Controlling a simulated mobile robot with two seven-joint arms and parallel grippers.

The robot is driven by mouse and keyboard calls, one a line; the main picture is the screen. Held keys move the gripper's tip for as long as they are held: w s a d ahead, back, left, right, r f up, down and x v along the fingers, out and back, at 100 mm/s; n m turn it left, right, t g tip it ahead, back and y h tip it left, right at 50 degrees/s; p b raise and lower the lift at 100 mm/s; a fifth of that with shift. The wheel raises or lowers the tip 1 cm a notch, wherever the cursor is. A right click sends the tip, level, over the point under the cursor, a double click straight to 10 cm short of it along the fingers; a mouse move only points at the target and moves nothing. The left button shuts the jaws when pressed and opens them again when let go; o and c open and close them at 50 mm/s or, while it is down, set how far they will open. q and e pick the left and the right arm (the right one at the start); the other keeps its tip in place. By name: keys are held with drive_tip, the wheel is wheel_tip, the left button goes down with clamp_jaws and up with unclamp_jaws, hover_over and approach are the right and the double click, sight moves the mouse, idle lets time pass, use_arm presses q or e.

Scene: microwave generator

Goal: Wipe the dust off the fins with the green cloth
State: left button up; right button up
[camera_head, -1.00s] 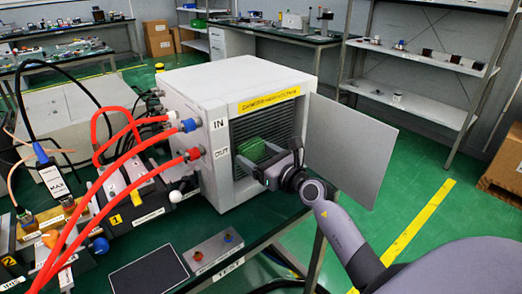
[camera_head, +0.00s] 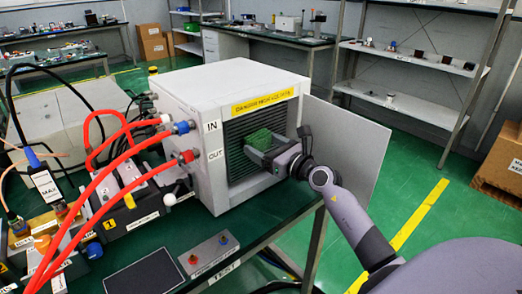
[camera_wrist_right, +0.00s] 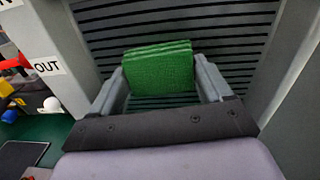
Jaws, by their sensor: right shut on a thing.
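The green cloth (camera_head: 264,139) is a folded pad held between the fingers of my right gripper (camera_head: 264,151). The right gripper is shut on it, and it also shows in the wrist view (camera_wrist_right: 160,80). The cloth is in front of the dark horizontal fins (camera_head: 240,170) in the open front of the white box (camera_head: 185,95). In the wrist view the fins (camera_wrist_right: 240,30) run behind and around the cloth. I cannot tell whether the cloth touches them. No separate dust can be made out. My left gripper is not in view.
The box's door (camera_head: 345,150) stands open to the right of the arm. Red hoses (camera_head: 105,190) run to ports on the box's left side. A small control box (camera_head: 208,254) and a dark pad (camera_head: 145,272) lie on the table in front.

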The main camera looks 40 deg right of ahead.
drive_tip(key=shift+d+f+b, duration=0.15)
drive_tip(key=shift+d+b, duration=0.6)
drive_tip(key=shift+d, duration=0.5)
drive_tip(key=d+b, duration=0.2)
drive_tip(key=d, duration=0.1)
drive_tip(key=d+b, duration=0.1)
drive_tip(key=d, duration=0.1)
drive_tip(key=shift+w+d+r+b, duration=0.2)
drive_tip(key=shift+w+b, duration=0.1)
drive_tip(key=shift+b, duration=0.1)
drive_tip(key=shift+s+p, duration=0.35)
drive_tip(key=shift+s, duration=0.1)
drive_tip(key=shift+s+d+p, duration=0.2)
drive_tip(key=shift+s+p, duration=0.2)
drive_tip(key=shift+s, duration=2.1)
